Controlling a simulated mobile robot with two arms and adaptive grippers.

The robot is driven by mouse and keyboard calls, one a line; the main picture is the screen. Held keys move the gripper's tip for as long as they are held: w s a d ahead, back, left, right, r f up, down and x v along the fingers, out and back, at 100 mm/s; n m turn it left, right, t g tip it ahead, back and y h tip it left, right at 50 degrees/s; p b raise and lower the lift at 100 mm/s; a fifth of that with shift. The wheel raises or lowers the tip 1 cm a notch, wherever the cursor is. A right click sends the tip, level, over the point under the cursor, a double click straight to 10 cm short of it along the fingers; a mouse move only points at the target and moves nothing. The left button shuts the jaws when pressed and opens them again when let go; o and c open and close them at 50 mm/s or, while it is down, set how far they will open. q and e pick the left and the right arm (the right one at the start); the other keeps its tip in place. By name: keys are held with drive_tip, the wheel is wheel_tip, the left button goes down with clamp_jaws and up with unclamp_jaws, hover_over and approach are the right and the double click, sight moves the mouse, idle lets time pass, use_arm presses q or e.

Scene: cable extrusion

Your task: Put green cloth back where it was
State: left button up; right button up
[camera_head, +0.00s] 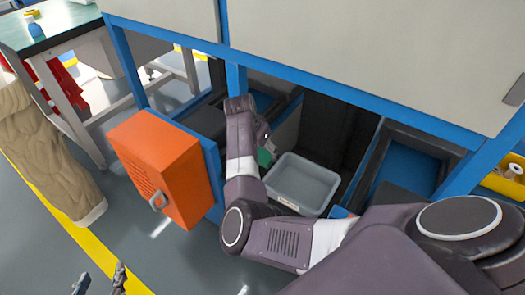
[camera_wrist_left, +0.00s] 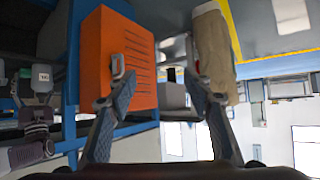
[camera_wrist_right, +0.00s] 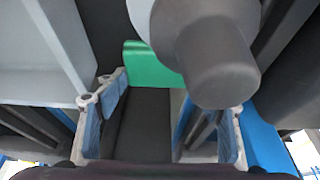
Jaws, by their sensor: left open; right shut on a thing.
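The green cloth (camera_head: 265,157) shows as a small patch beside my right gripper (camera_head: 264,143) in the head view. A grey rounded part covers some of the cloth there. The cloth is beside the left edge of a grey bin (camera_head: 300,186), inside the blue-framed bench. My left gripper (camera_head: 101,279) is open and empty at the bottom left, with its fingers wide apart in the left wrist view (camera_wrist_left: 160,95).
An orange cabinet (camera_head: 165,165) with a handle hangs at the left of the blue frame (camera_head: 235,80). A beige column (camera_head: 45,150) stands further left. Dark trays with blue insides (camera_head: 408,165) are right of the bin. The floor between cabinet and yellow line is clear.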

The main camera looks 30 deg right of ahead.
drive_tip(key=o, duration=1.1)
use_arm(q)
drive_tip(key=shift+f, duration=0.1)
